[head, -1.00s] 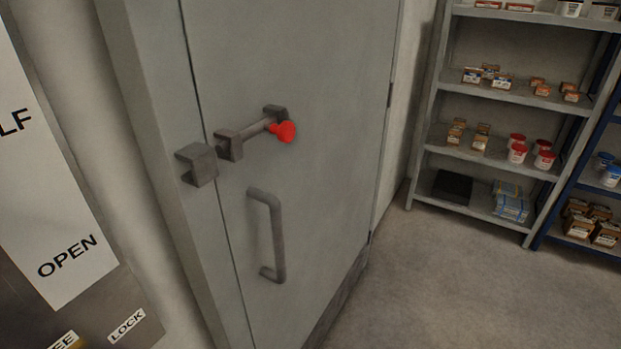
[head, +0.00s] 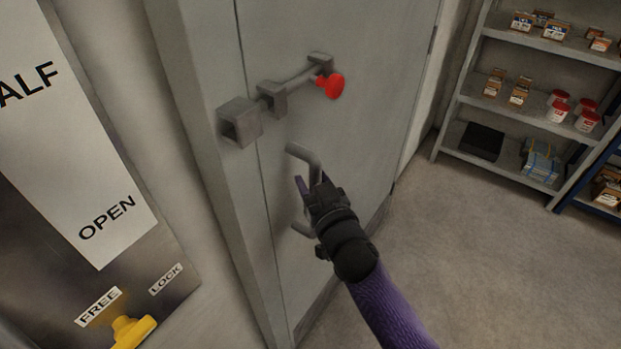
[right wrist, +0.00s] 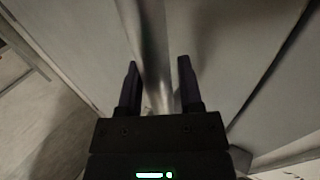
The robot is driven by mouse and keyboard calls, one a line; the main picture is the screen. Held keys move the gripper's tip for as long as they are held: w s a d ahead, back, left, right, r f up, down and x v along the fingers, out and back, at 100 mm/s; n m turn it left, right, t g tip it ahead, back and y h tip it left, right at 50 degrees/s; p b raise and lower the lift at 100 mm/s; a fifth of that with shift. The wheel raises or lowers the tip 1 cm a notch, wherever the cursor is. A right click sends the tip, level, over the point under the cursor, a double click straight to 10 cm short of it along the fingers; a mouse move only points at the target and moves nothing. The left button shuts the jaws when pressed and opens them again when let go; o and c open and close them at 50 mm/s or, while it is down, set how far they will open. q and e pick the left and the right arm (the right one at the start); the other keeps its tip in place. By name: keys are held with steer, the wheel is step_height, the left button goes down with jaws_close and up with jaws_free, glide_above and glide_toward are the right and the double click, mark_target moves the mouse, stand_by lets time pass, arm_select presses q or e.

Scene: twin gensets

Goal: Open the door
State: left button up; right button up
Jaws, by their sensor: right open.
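The grey door (head: 370,90) is shut in its frame. Its bolt (head: 295,84) with a red knob (head: 331,86) sits between two brackets on the door, clear of the open keeper block (head: 239,122) on the frame. The grey pull handle (head: 303,153) is below the bolt, its middle hidden by my right gripper (head: 309,184). In the right wrist view, my right gripper (right wrist: 158,80) is open, and the handle bar (right wrist: 154,50) runs between its two fingers, with gaps visible. My left gripper is not in view.
A wall panel at the left has a yellow lever (head: 132,331) near the FREE and LOCK labels. A grey shelf unit (head: 452,100) with boxes and tubs stands at the right. The floor (head: 470,250) before it is clear.

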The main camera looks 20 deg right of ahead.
steer(key=shift+w, duration=0.6)
steer(key=shift+c, duration=0.2)
jaws_close()
stand_by(0.5)
